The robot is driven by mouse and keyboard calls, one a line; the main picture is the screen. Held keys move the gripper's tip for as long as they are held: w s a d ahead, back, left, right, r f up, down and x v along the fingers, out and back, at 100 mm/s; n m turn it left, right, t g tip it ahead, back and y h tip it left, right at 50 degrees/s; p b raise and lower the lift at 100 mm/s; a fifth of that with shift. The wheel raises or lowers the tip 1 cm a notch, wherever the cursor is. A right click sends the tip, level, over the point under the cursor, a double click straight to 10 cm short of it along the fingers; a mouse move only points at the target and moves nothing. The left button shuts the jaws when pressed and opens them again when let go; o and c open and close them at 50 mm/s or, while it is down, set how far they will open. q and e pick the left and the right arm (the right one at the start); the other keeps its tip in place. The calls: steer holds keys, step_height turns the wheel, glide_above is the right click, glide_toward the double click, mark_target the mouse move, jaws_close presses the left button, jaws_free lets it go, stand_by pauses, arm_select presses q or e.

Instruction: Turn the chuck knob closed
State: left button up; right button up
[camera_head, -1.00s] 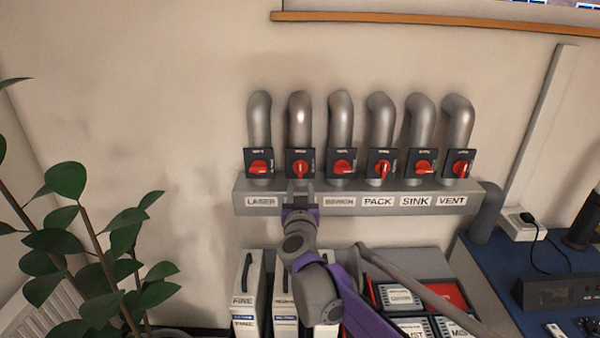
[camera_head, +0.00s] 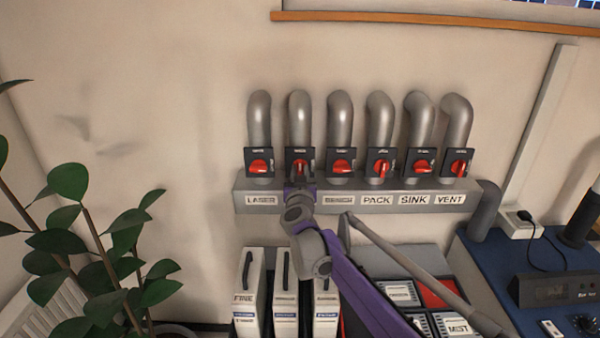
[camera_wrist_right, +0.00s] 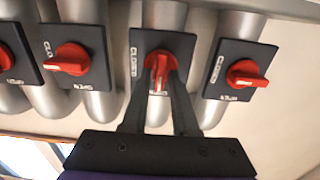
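The red chuck knob (camera_head: 300,166) is the second from the left in a row of several red knobs on black plates. Its name label on the ledge is hidden behind my right gripper (camera_head: 299,184). In the right wrist view, the knob (camera_wrist_right: 160,72) has its handle pointing along the view's vertical, and its plate (camera_wrist_right: 184,45) carries the word CLOSED along one side. The dark fingers of my right gripper (camera_wrist_right: 161,82) straddle the handle, one on each side. Whether they press on it I cannot tell. My left gripper is not in view.
Neighbouring knobs stand close on both sides, the left one (camera_wrist_right: 68,60) and the right one (camera_wrist_right: 246,73) in the wrist view. Grey pipes (camera_head: 340,115) rise above the plates, and a labelled grey ledge (camera_head: 321,201) runs below. A plant (camera_head: 85,250) stands left.

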jaws_close()
steer(key=m, duration=0.4)
steer(key=shift+d, duration=0.1)
steer(key=m, duration=0.4)
steer(key=shift+d+m, duration=0.1)
steer(key=shift+m, duration=0.2)
steer(key=m, duration=0.4)
steer(key=shift+f, duration=0.1)
steer(key=m+p, duration=0.1)
steer(key=m, duration=0.4)
steer(key=shift+f, duration=0.15)
steer(key=shift+m, duration=0.3)
steer(key=shift+o, duration=1.8)
jaws_free()
